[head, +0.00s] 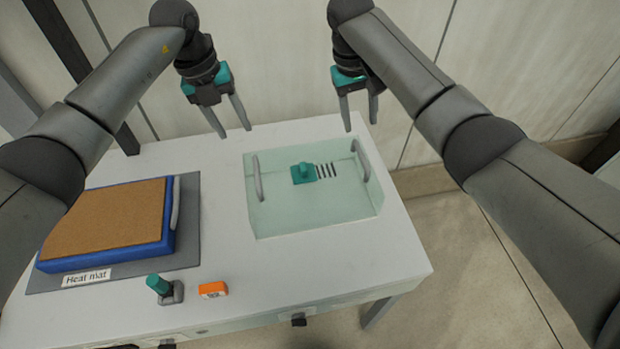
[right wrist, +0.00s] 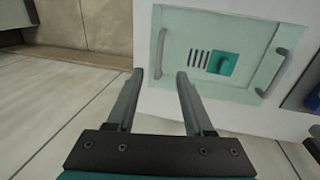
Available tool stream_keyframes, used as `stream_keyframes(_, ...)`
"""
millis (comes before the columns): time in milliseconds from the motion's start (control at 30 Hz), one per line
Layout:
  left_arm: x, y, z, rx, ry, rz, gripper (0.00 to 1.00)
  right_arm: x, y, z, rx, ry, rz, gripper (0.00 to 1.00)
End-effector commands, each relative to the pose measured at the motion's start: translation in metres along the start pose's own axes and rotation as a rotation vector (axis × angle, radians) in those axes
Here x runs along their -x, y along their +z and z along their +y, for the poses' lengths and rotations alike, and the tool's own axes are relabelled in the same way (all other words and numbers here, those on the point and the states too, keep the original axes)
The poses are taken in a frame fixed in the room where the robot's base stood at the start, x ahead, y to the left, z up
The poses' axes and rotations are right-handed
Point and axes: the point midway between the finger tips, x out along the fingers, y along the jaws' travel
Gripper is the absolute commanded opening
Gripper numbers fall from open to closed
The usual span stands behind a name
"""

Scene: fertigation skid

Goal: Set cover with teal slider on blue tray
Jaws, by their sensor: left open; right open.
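The clear cover (head: 280,215) lies on the right part of the white table, with a teal slider (head: 304,173) and dark vent slots on its top and a grey handle at each side. In the right wrist view the cover (right wrist: 175,60) and slider (right wrist: 222,63) show beyond my fingers. The blue tray (head: 110,256), filled with brown material, sits on a grey mat at the left. My left gripper (head: 232,133) is open and empty above the table's back edge. My right gripper (head: 359,124) is open and empty beyond the cover's back right corner; it also shows in the right wrist view (right wrist: 157,75).
The grey mat (head: 190,245) has a "Heat mat" label (head: 87,278). A teal-topped peg (head: 158,285) in a grey holder and an orange block (head: 213,290) stand near the front edge. The white table (head: 225,230) is bare between mat and cover.

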Motion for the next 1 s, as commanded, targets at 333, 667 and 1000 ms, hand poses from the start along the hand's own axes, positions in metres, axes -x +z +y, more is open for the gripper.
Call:
stream_keyframes(333, -0.064, -0.002, -0.001, 0.002, -0.002, 0.006, 0.51, -0.064, 0.002, 0.001, -0.002, 0.001, -0.006, 0.52)
stream_keyframes(667, -0.118, -0.001, -0.001, 0.001, -0.002, 0.004, 0.51, -0.118, 0.001, 0.0, -0.001, 0.001, -0.004, 0.52)
stream_keyframes(1000, -0.142, -0.001, -0.001, 0.0, -0.001, 0.001, 0.51, -0.142, 0.0, 0.0, 0.0, 0.0, -0.001, 0.52)
